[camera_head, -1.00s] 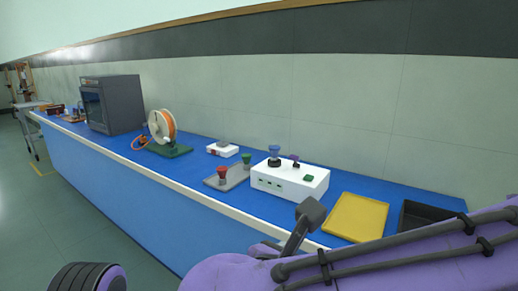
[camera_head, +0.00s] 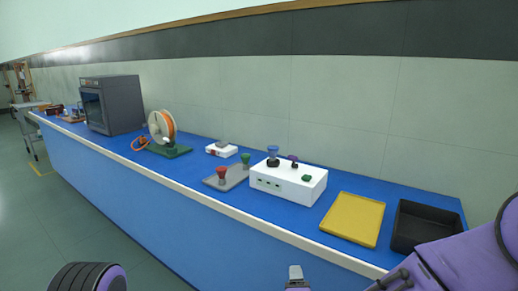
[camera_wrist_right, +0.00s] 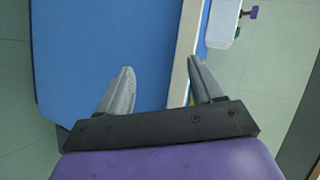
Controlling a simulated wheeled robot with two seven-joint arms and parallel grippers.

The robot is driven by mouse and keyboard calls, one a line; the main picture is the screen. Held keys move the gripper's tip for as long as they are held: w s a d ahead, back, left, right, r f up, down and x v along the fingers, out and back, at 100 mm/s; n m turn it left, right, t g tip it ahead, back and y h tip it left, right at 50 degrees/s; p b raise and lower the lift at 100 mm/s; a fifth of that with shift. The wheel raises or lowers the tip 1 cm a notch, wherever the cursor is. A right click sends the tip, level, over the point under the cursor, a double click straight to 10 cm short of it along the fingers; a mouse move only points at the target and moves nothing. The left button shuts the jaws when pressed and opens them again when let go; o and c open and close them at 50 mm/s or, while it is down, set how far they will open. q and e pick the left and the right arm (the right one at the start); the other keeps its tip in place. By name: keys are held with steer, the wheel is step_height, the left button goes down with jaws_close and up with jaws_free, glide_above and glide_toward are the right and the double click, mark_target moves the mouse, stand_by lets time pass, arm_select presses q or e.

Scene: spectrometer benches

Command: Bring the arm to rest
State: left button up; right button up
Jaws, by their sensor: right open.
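My right gripper (camera_wrist_right: 162,82) is open and empty in the right wrist view. Its two grey fingers stand apart, with the blue bench front (camera_wrist_right: 100,45) and the pale bench edge behind them. In the head view, a grey tip (camera_head: 296,275) shows at the bottom edge, in front of the bench; the rest is cut off. My right purple arm (camera_head: 465,262) comes in at the lower right. My left gripper is not in view.
Along the blue bench stand a dark box-shaped machine (camera_head: 112,104), an orange spool (camera_head: 163,128), a grey tray (camera_head: 227,178) with red and green knobbed pieces, a white box (camera_head: 288,185), a yellow tray (camera_head: 352,219) and a black tray (camera_head: 427,226). Open floor lies left.

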steer(key=s+d+f+n+g, duration=0.1)
steer(key=s+d+f+n, duration=0.15)
steer(key=f, duration=0.35)
steer(key=s+d+f+n+g, duration=0.2)
steer(key=d+f+n, duration=0.1)
steer(key=f, duration=0.3)
steer(key=s+d+f+n+g, duration=0.1)
steer(key=s+d+f+g, duration=0.1)
steer(key=s+d+f, duration=0.3)
steer(key=s+d+f+n+g+h+p, duration=0.1)
steer(key=s+d+f, duration=0.4)
steer(key=s, duration=0.5)
steer(key=s+d+f+n+g+h+p, duration=0.1)
steer(key=s+d+f+n+g, duration=0.2)
steer(key=s, duration=0.5)
steer(key=d+f+g, duration=0.1)
steer(key=d+f, duration=0.1)
steer(key=d, duration=0.1)
steer(key=shift+s+f, duration=0.15)
steer(key=shift+f, duration=0.05)
steer(key=shift+d+n, duration=0.1)
steer(key=shift+n, duration=0.15)
